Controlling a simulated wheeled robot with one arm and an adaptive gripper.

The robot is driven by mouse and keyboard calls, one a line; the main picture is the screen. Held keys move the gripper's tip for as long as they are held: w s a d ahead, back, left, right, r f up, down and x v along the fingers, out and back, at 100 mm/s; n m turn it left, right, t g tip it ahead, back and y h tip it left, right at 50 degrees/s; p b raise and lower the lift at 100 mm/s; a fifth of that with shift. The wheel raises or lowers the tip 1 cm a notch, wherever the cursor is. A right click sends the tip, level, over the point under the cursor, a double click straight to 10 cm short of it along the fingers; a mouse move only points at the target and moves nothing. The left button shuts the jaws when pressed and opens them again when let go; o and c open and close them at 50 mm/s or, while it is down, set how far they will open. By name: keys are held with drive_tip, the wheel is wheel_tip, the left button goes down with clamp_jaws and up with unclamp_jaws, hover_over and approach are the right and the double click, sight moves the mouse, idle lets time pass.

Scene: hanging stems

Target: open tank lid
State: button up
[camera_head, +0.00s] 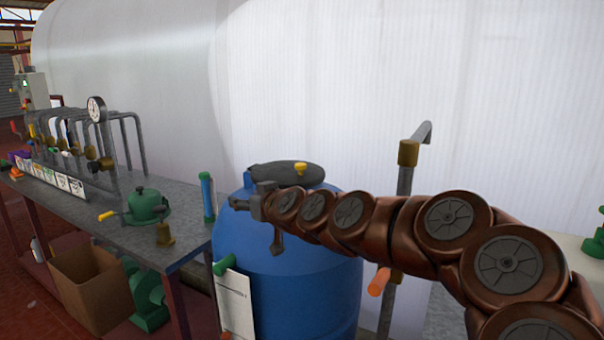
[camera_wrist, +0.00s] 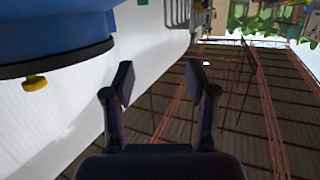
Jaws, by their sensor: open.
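The blue tank (camera_head: 290,285) stands in the middle of the head view, right of the bench. In the wrist view, which is upside down, the lid (camera_wrist: 60,60) shows at the upper left with the yellow knob (camera_wrist: 35,83). My gripper (camera_head: 256,210) is in front of the tank's upper part, left of and below the knob in the head view. In the wrist view my gripper (camera_wrist: 159,82) is open, with nothing between its fingers. The knob is off to its left, apart from it.
A grey bench (camera_head: 190,235) at left holds pipes, a gauge (camera_head: 96,109), a green valve (camera_head: 146,204) and a blue-green cylinder (camera_head: 207,195). A cardboard box (camera_head: 92,287) sits below. A vertical pipe (camera_head: 404,180) rises behind my arm. A large white tank (camera_head: 400,70) fills the back.

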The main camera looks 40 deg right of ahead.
sight(302, 166)
drive_tip(key=s+d+r+m+h, duration=0.1)
drive_tip(key=d+h, duration=0.1)
drive_tip(key=d, duration=0.3)
drive_tip(key=s+d+r+m+h, duration=0.1)
drive_tip(key=d+h, duration=0.1)
drive_tip(key=d, duration=0.4)
drive_tip(key=s+d+m+h, duration=0.2)
drive_tip(key=d, duration=0.3)
drive_tip(key=shift+s+d+r+t+h+b, duration=0.1)
drive_tip(key=shift+d+r+t+h+b, duration=0.2)
drive_tip(key=shift+r, duration=0.1)
drive_tip(key=p+x, duration=0.1)
drive_tip(key=x, duration=0.4)
drive_tip(key=shift+w+d+p, duration=0.1)
drive_tip(key=shift+w+p, duration=0.3)
drive_tip(key=shift+x, duration=0.85)
clamp_jaws()
